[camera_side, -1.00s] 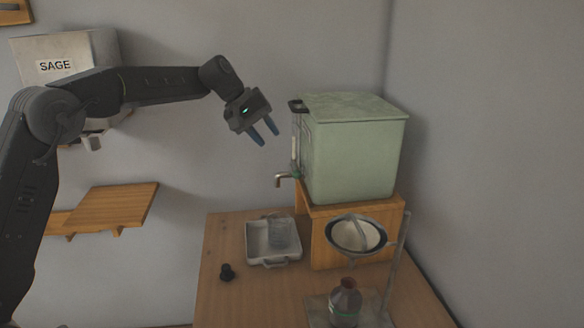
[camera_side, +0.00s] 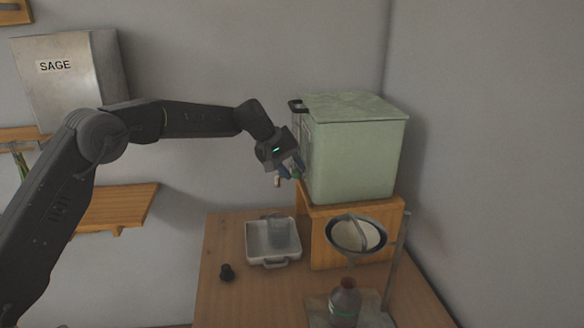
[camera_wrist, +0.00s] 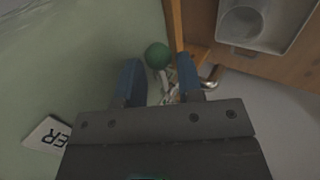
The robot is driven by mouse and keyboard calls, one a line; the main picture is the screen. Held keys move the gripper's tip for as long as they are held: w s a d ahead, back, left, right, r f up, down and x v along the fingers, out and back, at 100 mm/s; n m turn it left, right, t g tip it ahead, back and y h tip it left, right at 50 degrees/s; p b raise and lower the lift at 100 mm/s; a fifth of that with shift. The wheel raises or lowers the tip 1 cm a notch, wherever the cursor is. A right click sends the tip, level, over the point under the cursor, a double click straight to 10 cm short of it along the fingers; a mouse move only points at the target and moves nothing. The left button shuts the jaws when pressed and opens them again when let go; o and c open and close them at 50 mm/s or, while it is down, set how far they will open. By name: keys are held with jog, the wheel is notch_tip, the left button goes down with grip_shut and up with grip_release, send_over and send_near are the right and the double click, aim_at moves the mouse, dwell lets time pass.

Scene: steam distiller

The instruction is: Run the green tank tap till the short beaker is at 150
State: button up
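The pale green tank (camera_side: 355,155) stands on a wooden block. Its tap (camera_side: 277,182) sticks out on the left side, mostly hidden by my gripper in the side view. In the wrist view the tap's green knob (camera_wrist: 158,56) and metal spout (camera_wrist: 210,76) show just beyond and between my fingers. My gripper (camera_wrist: 160,80) is open, with its blue fingers apart around the line to the tap; I cannot tell whether they touch it. In the side view my gripper (camera_side: 291,170) is at the tap. The clear short beaker (camera_side: 278,233) stands in a white tray below the tap; its level is too small to read.
The white tray (camera_side: 254,246) sits on the wooden table, with a black stopper (camera_side: 227,272) near it. A funnel on a stand (camera_side: 357,235) and a dark bottle (camera_side: 345,303) are at the front right.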

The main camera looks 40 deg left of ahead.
grip_shut()
jog(key=shift+a, duration=0.15)
jog(key=shift+s+a+m+g+h, duration=0.1)
jog(key=shift+a+m+g+h, duration=0.4)
jog(key=shift+m, duration=0.65)
jog(key=shift+s+a+m+g+h, duration=0.15)
jog(key=shift+a+m+g, duration=0.2)
jog(key=shift+m+g, duration=0.6)
jog(key=shift+s+a+m+g+h, duration=0.1)
jog(key=shift+a+m+g+h, duration=0.25)
jog(key=shift+m, duration=1.05)
jog(key=shift+a, duration=0.1)
grip_release()
